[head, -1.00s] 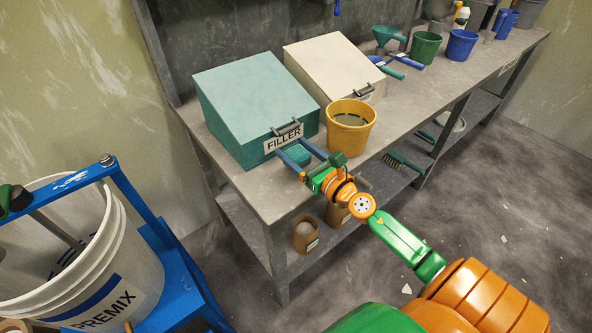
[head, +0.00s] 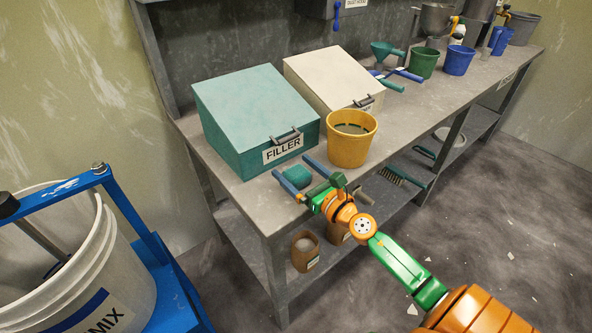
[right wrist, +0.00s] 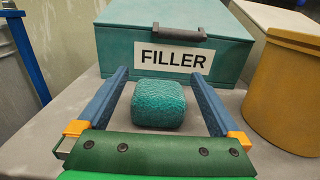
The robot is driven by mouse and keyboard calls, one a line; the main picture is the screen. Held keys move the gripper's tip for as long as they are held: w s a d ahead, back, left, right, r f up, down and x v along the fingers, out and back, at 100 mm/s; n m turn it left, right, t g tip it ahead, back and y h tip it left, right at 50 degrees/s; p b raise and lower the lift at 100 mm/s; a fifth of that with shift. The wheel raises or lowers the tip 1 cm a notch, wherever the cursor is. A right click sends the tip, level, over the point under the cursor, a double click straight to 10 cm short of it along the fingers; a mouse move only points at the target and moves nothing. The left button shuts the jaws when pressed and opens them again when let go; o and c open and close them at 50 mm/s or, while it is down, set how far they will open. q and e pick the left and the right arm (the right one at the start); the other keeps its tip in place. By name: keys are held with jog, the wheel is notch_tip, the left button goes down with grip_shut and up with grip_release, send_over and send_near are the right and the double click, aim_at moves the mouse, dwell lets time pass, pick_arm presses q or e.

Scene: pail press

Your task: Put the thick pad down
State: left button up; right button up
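The thick pad (head: 295,175) is a teal, rough-textured block. It rests on the bench top (head: 240,187) in front of the teal box labelled FILLER (head: 255,110). My right gripper (head: 291,165) is open around the pad. In the right wrist view the pad (right wrist: 159,104) sits between the two blue fingers, with a visible gap on each side. The pad's underside is hidden. My left gripper is not in view.
A yellow bucket (head: 350,145) stands close to the right of my right gripper. A cream box (head: 330,72) stands behind it. A blue press frame with a white pail (head: 110,275) is at lower left. Brown pots (head: 304,252) sit on the lower shelf.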

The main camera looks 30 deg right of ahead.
jog(key=shift+s+a+f+p, duration=0.1)
jog(key=shift+a+f+p, duration=0.15)
jog(key=shift+f+p, duration=0.2)
jog(key=shift+d+r+p, duration=0.1)
jog(key=shift+r+p, duration=0.3)
jog(key=shift+p, duration=0.05)
jog(key=shift+s+d+f+b, duration=0.1)
jog(key=shift+s+f+b, duration=0.4)
jog(key=shift+s, duration=0.2)
jog(key=s+d+r+b, duration=0.1)
jog(key=s+b, duration=0.3)
jog(key=s, duration=0.6)
jog(key=shift+s, duration=0.15)
jog(key=shift+r, duration=0.1)
